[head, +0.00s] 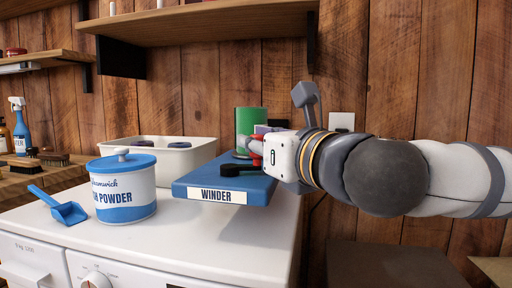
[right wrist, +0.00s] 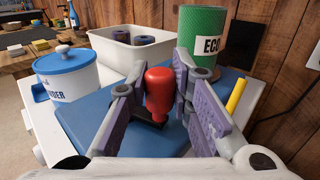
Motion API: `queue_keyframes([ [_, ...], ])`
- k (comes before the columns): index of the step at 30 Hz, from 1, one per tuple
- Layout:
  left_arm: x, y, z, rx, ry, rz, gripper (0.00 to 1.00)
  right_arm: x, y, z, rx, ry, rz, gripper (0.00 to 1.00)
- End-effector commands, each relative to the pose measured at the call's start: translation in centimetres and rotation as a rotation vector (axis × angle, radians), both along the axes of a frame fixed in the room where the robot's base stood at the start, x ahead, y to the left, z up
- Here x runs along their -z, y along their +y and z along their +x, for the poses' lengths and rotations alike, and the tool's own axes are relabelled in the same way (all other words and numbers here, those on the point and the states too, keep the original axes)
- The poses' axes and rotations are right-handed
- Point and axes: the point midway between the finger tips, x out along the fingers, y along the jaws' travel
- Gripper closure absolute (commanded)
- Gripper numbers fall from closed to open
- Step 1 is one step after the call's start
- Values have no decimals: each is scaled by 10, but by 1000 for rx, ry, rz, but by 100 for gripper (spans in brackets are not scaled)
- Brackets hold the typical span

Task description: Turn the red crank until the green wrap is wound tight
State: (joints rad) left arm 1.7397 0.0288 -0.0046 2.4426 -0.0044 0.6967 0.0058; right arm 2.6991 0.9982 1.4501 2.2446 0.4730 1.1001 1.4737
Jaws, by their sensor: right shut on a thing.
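The blue winder board (head: 190,187), labelled WINDER, lies on the white machine top and juts past its right edge. The green wrap (head: 251,118) stands upright as a roll towards its back; in the right wrist view the wrap (right wrist: 206,30) carries a white label reading "ECO". My right gripper (head: 256,149) comes in from the right, low over the board. In the right wrist view its two fingers press on both sides of the red crank handle (right wrist: 159,94), which stands upright on a dark crank arm (right wrist: 143,115). My left gripper is not in view.
A white bin (head: 190,158) with dark rolls stands behind the board. A blue-lidded powder tub (head: 124,190) and blue scoop (head: 66,211) are on the left. A wooden shelf (head: 200,22) overhangs the area. A yellow stick (right wrist: 237,95) is right of the fingers.

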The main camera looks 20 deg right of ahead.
Motion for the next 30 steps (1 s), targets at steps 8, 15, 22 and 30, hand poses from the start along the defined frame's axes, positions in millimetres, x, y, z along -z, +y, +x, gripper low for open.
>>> queue_keyframes([
  [8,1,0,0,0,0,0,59,0,2,-3,76,1,-1,100],
  [15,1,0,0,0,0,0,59,1,2,-4,93,2,-1,100],
  [22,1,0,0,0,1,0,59,1,2,-3,93,2,0,100],
  [30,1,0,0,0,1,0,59,0,2,-3,93,2,0,59],
])
